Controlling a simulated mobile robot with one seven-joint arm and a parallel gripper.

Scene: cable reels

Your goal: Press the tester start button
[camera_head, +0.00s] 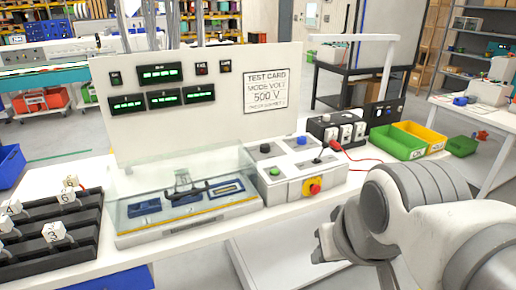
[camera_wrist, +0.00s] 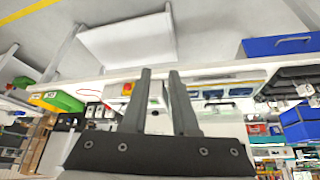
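The tester control box (camera_head: 296,168) is a light grey box on the white bench, right of the glass-covered test bay (camera_head: 185,200). A green button (camera_head: 275,171) sits on its left front top. A black knob (camera_head: 265,148) and a blue button (camera_head: 301,140) are behind it. A red and yellow emergency stop (camera_head: 313,186) is on the front; it also shows in the wrist view (camera_wrist: 127,88). I cannot read labels. My gripper (camera_head: 322,244) is in front of the bench, right of and nearer than the box, touching nothing. In the wrist view its two fingers (camera_wrist: 160,72) are apart and empty.
A black rack with numbered tags (camera_head: 55,232) is left. Black boxes with a red lead (camera_head: 335,146), a green bin (camera_head: 398,142) and a yellow bin (camera_head: 420,132) are right.

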